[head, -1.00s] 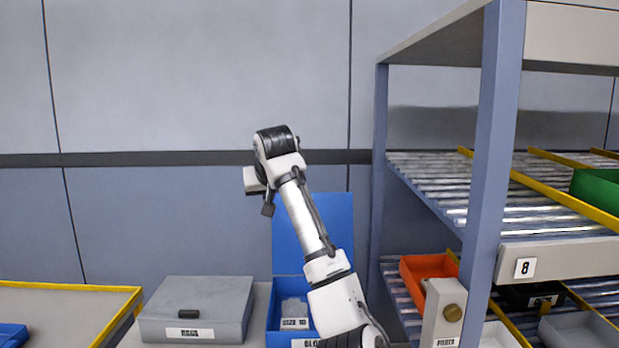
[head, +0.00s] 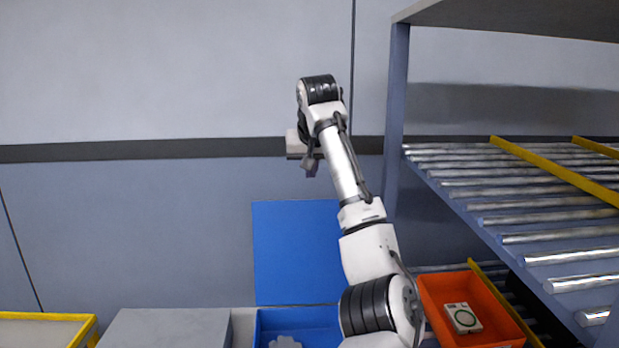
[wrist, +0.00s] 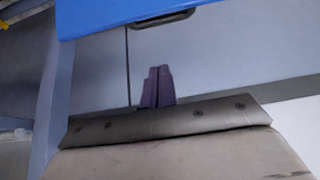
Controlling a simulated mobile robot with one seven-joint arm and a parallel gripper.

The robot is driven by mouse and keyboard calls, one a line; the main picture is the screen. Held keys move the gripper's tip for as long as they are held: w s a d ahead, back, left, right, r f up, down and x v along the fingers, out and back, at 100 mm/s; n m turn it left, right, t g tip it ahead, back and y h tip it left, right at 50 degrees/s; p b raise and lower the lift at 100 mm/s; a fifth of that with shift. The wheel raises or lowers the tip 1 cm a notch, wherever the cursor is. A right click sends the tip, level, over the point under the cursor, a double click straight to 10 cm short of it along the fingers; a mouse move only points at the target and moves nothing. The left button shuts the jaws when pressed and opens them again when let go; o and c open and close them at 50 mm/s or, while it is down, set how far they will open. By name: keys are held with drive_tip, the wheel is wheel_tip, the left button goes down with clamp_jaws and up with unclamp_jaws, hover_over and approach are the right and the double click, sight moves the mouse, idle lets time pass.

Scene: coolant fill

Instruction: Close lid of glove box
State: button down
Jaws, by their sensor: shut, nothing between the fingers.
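The glove box (head: 268,321) is a blue box at the bottom centre of the head view, with pale contents partly visible inside. Its blue lid (head: 285,255) stands open, about upright, at the back of the box. My gripper (head: 311,172) is above the lid's top edge in the picture, with its fingers small and dark. In the wrist view my gripper (wrist: 157,88) has both fingers together, with nothing between them. A blue panel, seemingly the lid (wrist: 100,18), crosses the top of that view with a dark handle (wrist: 165,19), apart from the fingertips.
A grey closed box (head: 165,329) stands left of the glove box. An orange bin (head: 490,320) holding a small pale item sits at the right, under a roller shelf (head: 500,190). A shelf post (head: 396,110) stands right of my arm. The wall behind is bare.

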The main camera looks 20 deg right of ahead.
wheel_tip(320, 180, down, 7)
drive_tip(key=w+p, duration=0.1)
drive_tip(key=p, duration=0.3)
idle(0.4)
drive_tip(key=shift+s+f+b, duration=0.1)
drive_tip(key=shift+f+b, duration=0.1)
drive_tip(key=shift+b, duration=0.3)
